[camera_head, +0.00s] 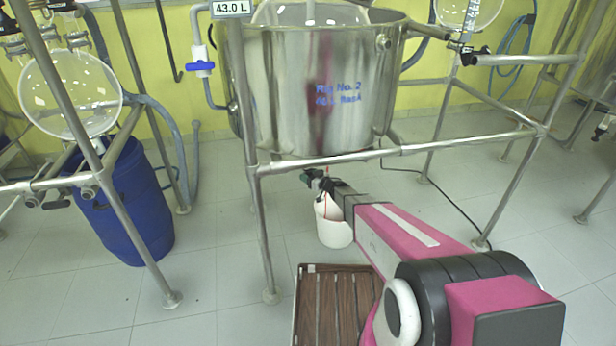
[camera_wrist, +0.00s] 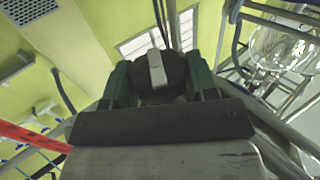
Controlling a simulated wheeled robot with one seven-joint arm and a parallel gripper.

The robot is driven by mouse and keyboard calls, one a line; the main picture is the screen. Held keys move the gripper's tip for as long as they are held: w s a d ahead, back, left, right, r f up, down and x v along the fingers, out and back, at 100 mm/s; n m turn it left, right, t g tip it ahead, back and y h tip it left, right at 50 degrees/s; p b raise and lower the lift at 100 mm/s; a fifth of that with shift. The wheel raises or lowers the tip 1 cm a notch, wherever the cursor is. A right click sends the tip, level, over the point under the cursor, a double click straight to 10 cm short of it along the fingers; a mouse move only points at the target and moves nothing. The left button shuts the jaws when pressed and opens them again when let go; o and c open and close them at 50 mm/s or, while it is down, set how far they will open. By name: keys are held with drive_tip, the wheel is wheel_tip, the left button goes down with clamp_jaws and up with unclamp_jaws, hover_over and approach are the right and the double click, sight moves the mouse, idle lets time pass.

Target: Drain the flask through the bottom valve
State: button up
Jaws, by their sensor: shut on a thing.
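A large steel vessel (camera_head: 285,100) marked "Rig No. 2" hangs in a pipe frame, with a glass flask (camera_head: 305,14) showing above its rim. My gripper (camera_head: 314,180) is under the vessel. In the wrist view its green fingers (camera_wrist: 158,82) are on both sides of a dark round valve part with a grey lever (camera_wrist: 156,68), and are shut on it. A white bucket (camera_head: 334,232) stands on the floor below. A thin red streak (camera_head: 325,206) runs down into the bucket's mouth. My arm and gripper hide part of the outlet.
A brown slatted platform (camera_head: 335,310) lies in front of the bucket. Steel frame legs (camera_head: 262,220) stand around the vessel. A blue drum (camera_head: 130,205) and another round flask (camera_head: 70,92) are at left. A readout (camera_head: 231,8) shows 43.0 L. A cable (camera_head: 425,180) crosses the tiled floor.

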drive_tip(key=shift+s+m+t+h, duration=0.1)
drive_tip(key=shift+m+t+h, duration=0.2)
drive_tip(key=shift+t, duration=0.1)
